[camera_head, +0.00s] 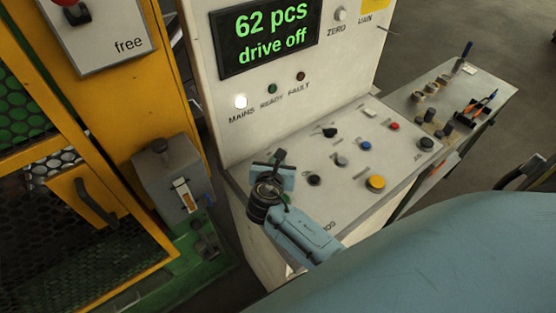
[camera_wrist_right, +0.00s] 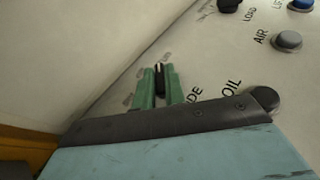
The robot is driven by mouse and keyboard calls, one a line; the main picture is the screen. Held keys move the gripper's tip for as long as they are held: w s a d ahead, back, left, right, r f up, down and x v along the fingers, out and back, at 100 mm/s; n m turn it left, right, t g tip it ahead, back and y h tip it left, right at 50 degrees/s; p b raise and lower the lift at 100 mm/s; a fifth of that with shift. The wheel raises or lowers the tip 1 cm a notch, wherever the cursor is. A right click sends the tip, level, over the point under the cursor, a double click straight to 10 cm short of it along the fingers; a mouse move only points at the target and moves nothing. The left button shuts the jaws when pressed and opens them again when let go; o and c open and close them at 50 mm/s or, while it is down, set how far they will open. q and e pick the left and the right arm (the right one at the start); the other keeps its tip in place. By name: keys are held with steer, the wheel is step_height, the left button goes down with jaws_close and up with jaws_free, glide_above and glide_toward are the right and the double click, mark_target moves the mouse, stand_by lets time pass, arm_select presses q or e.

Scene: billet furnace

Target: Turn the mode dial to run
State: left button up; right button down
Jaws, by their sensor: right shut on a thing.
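The mode dial (camera_wrist_right: 159,78) is a small black knob on the pale control panel, with its pointer up in the right wrist view. Beside it, only "DE" of its label shows; my gripper covers the rest. My right gripper (camera_wrist_right: 160,75) has its two green fingers shut on the dial, one on each side. In the head view my right gripper (camera_head: 274,172) is at the left end of the sloping panel (camera_head: 330,212), and the dial cannot be made out clearly there. The position labels around the dial are too blurred to read. My left gripper is not in view.
The display (camera_head: 265,35) reads "62 pcs drive off". The MAINS lamp (camera_head: 240,101) is lit white. A black knob (camera_head: 314,180), a yellow button (camera_head: 376,183) and several other controls are to the right. A grey box (camera_head: 172,180) and yellow frame stand left.

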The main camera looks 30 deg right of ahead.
steer(key=c, duration=1.5)
jaws_free()
steer(key=shift+o, duration=0.2)
steer(key=v, duration=1.3)
steer(key=shift+s+a+r, duration=0.1)
steer(key=shift+s+r, duration=0.05)
